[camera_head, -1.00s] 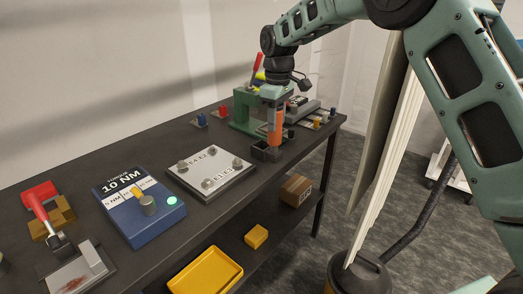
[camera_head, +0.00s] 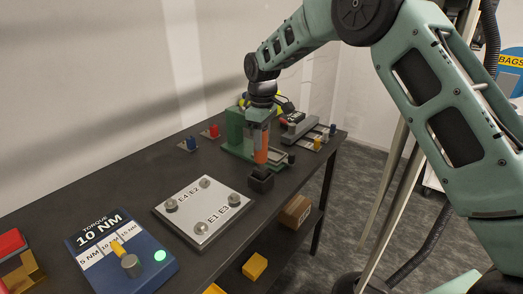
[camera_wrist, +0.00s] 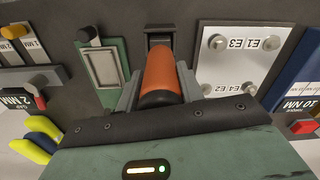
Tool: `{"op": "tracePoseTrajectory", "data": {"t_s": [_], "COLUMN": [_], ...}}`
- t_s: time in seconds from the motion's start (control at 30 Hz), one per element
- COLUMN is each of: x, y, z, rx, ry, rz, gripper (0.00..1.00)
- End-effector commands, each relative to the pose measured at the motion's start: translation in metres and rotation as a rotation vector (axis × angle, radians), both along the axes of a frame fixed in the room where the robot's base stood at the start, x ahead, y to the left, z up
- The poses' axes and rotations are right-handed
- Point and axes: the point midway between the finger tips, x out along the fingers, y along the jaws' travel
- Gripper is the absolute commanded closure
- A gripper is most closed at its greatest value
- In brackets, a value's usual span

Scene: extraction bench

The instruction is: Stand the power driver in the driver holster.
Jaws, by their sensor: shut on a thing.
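The power driver (camera_head: 261,155) has an orange body and hangs upright in my gripper (camera_head: 260,132). The driver holster (camera_head: 261,180) is a small dark block near the bench's front edge, and the driver's lower end is right at or just above it. In the wrist view the orange driver (camera_wrist: 166,78) is between my shut fingers, with the dark holster (camera_wrist: 160,38) just beyond its far end. I cannot tell whether the driver's tip is inside the holster.
A plate with several bolts (camera_head: 204,211) lies left of the holster, and a blue torque box (camera_head: 120,254) is farther left. A green press-like stand (camera_head: 235,133) is close behind my gripper. A grey fixture (camera_head: 303,128) stands at the back right.

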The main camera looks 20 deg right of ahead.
Motion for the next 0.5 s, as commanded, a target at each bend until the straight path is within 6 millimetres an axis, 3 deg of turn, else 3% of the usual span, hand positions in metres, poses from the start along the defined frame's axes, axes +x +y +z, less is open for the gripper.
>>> {"op": "tracePoseTrajectory", "data": {"t_s": [0.33, 0.5], "x": [0.0, 0.0], "y": [0.0, 0.0], "z": [-0.035, -0.041], "rx": [0.0, 0.0], "ry": [0.0, -0.003], "rz": [0.001, 0.0], "gripper": [0.85, 0.85]}}
